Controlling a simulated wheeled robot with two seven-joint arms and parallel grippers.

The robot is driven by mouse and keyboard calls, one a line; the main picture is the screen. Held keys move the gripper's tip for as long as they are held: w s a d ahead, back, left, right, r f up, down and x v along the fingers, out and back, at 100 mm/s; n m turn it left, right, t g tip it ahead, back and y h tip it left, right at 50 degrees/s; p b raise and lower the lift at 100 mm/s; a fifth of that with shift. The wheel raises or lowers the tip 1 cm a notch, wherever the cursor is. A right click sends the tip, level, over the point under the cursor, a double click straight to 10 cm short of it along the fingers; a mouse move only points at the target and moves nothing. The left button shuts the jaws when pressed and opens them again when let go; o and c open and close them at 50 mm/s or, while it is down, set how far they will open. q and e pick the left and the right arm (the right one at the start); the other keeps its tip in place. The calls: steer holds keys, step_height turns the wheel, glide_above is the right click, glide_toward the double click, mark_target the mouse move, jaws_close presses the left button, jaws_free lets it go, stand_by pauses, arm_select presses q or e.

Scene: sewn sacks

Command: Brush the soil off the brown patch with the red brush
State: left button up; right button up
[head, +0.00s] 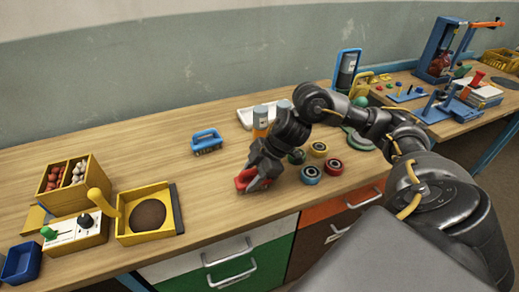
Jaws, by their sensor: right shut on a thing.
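The red brush (246,182) is in my right gripper (256,179), which is shut on it over the wooden worktop near the front edge. I cannot tell whether the brush touches the worktop. The brown patch (148,215) is a dark round area inside a yellow tray (143,237) at the front left, well to the left of my right gripper. Soil cannot be told apart from the patch at this size. My left gripper is not in view.
A yellow box with red and white pieces (88,203) and a control box with a yellow lever (77,234) stand left of the tray. Several coloured rings (318,149) lie right of my gripper. The worktop (215,180) between tray and gripper is clear.

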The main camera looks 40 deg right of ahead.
steer(key=shift+s+d, duration=0.25)
steer(key=shift+d, duration=0.5)
step_height(320, 180, up, 2)
steer(key=shift+d+r+p, duration=0.15)
steer(key=shift+r+p, duration=0.05)
steer(key=shift+p, duration=0.65)
step_height(320, 180, up, 6)
steer(key=p, duration=0.6)
steer(key=shift+f+p, duration=0.15)
steer(key=shift+p, duration=0.15)
